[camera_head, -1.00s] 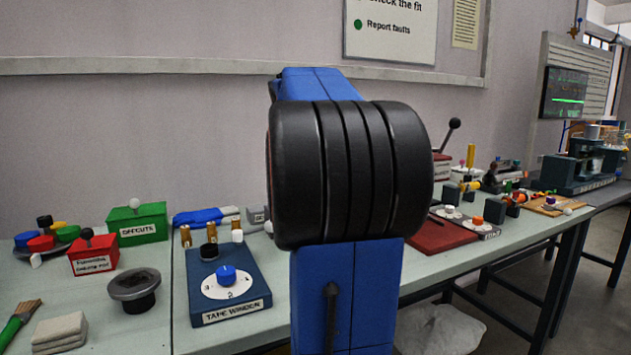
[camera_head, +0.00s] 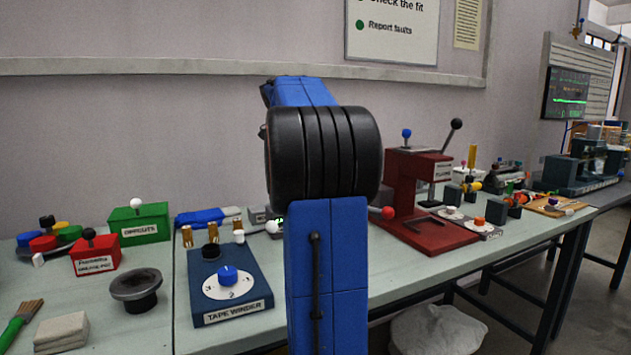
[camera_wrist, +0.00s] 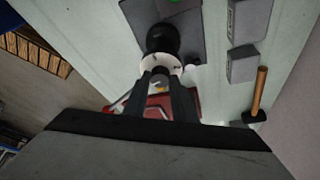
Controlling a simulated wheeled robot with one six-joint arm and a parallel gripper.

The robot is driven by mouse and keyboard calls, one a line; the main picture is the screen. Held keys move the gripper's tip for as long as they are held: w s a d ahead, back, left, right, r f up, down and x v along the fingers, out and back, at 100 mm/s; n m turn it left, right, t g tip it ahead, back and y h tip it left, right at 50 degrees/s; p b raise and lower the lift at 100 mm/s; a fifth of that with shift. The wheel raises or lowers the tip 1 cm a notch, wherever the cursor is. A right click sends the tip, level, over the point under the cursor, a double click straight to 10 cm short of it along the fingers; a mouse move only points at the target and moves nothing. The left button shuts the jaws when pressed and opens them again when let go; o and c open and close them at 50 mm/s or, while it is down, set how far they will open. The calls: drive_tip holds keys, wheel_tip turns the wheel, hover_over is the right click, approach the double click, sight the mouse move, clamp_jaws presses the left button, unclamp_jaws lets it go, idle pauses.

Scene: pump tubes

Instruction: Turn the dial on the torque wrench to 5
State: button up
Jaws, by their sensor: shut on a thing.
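In the wrist view, the two fingers of my gripper (camera_wrist: 161,73) reach up and close at a white dial collar (camera_wrist: 177,62) with small dark marks. A round black part (camera_wrist: 162,38) sits just beyond the collar, against a dark grey body (camera_wrist: 187,24) with a green patch at its top edge. I take this to be the torque wrench and its dial; the number set cannot be read. The fingers partly cover the collar. In the head view, my arm hides the gripper and most of this spot; a white ball (camera_head: 272,227) shows at the arm's left edge.
A blue tape winder (camera_head: 235,262) with a numbered dial stands left of my arm. A red press (camera_head: 425,205) stands to the right. Red and green boxes are farther left. In the wrist view, grey blocks (camera_wrist: 243,64) and a wooden-handled tool (camera_wrist: 259,92) lie at the right.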

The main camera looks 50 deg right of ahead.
drive_tip(key=shift+d+m+g+y, duration=0.1)
drive_tip(key=shift+m+g+y, duration=0.3)
drive_tip(key=shift+m, duration=1.2)
drive_tip(key=o, duration=1)
drive_tip(key=shift+w, duration=0.1)
drive_tip(key=shift+o, duration=0.2)
drive_tip(key=d+v, duration=0.1)
drive_tip(key=v, duration=0.6)
drive_tip(key=shift+a, duration=0.4)
drive_tip(key=shift+r, duration=0.15)
